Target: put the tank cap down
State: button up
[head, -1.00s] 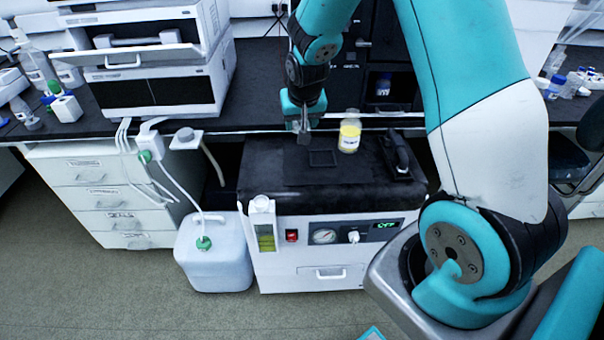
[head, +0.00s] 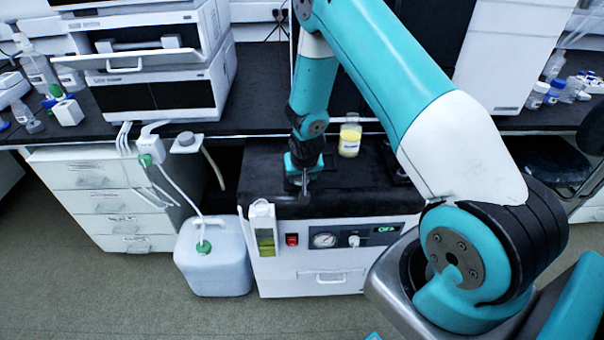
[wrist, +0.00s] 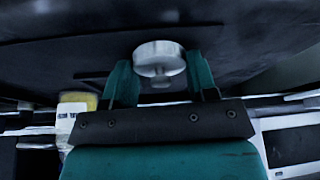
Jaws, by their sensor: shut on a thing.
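My gripper (head: 303,190) is over the front part of the black top (head: 390,203) of the white instrument cabinet. In the wrist view, my gripper (wrist: 160,72) is shut on the tank cap (wrist: 158,52), a round pale grey disc with a short stem, held between the teal fingers. The black surface lies close to the cap there; I cannot tell whether they touch. In the head view the cap is too small and dark to make out surely.
A jar with yellow contents (head: 350,138) stands on the black top behind and right of my gripper. A white jug with a green fitting (head: 213,262) stands on the floor at left. Stacked instruments (head: 150,80) stand on the back bench.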

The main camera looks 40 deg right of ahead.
jog(key=shift+s+f+b, duration=0.2)
jog(key=shift+f+b, duration=0.35)
jog(key=shift+f, duration=0.05)
jog(key=o, duration=0.8)
jog(key=shift+o, duration=0.5)
jog(key=w+p+v, duration=0.1)
jog(key=v, duration=1.2)
jog(key=s+a+r+n+g+y, duration=0.1)
jog(key=s+a+r+n+y, duration=0.25)
jog(key=s+a+r, duration=0.45)
jog(key=s+a+r+n+g+y, duration=0.1)
jog(key=s+a+r+n+y, duration=0.1)
jog(key=s+a+r+n, duration=0.6)
jog(key=s+a+r+g, duration=0.2)
jog(key=s+a+r, duration=0.3)
jog(key=s, duration=0.3)
jog(key=shift+a+r+n+y, duration=0.25)
jog(key=shift+r+n+y, duration=0.1)
